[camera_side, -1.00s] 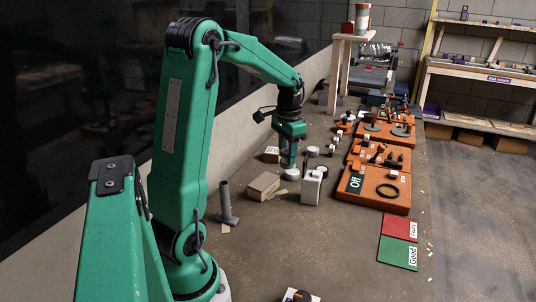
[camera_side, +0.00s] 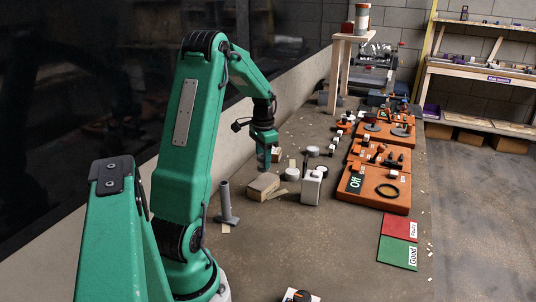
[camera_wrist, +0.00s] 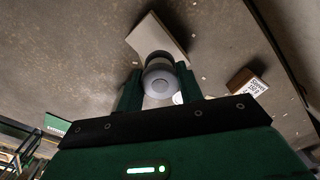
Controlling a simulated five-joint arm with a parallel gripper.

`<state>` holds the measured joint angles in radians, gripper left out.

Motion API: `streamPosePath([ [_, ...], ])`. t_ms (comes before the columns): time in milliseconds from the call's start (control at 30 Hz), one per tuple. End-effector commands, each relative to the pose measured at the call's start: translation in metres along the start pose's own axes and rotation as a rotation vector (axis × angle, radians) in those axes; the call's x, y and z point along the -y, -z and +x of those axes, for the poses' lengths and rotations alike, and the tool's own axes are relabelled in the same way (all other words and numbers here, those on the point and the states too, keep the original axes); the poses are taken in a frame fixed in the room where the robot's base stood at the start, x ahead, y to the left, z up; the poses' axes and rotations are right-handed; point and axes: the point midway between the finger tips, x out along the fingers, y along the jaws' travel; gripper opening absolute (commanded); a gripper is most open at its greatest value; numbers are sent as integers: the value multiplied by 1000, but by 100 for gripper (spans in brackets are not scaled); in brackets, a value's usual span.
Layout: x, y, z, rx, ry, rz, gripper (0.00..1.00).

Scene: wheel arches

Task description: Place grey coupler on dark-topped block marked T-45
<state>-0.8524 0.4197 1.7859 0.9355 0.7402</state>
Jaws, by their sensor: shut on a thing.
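My gripper (camera_side: 264,150) hangs pointing down over the bench, behind the pale wooden block (camera_side: 263,186). In the wrist view my gripper (camera_wrist: 159,88) is shut on a grey round part, the grey coupler (camera_wrist: 158,79), seen end-on between the two fingers. In the side view the coupler (camera_side: 263,160) shows only as a small grey patch under the jaws. A pale flat-faced block (camera_wrist: 157,36) lies beyond the coupler in the wrist view, partly covered by it. I cannot read a T-45 mark or pick out a dark-topped block.
A brown box with a white label (camera_wrist: 248,82) lies right in the wrist view. Orange boards (camera_side: 374,188) line the right. The front bench is mostly clear.

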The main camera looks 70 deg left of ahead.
Motion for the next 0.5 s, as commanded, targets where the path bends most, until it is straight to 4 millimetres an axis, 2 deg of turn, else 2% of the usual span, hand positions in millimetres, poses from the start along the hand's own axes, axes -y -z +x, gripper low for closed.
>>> streamPosePath([
  [167, 0, 0, 7, 2, -2, 0, 15],
  [500, -1, 0, 39, 1, -1, 0, 15],
])
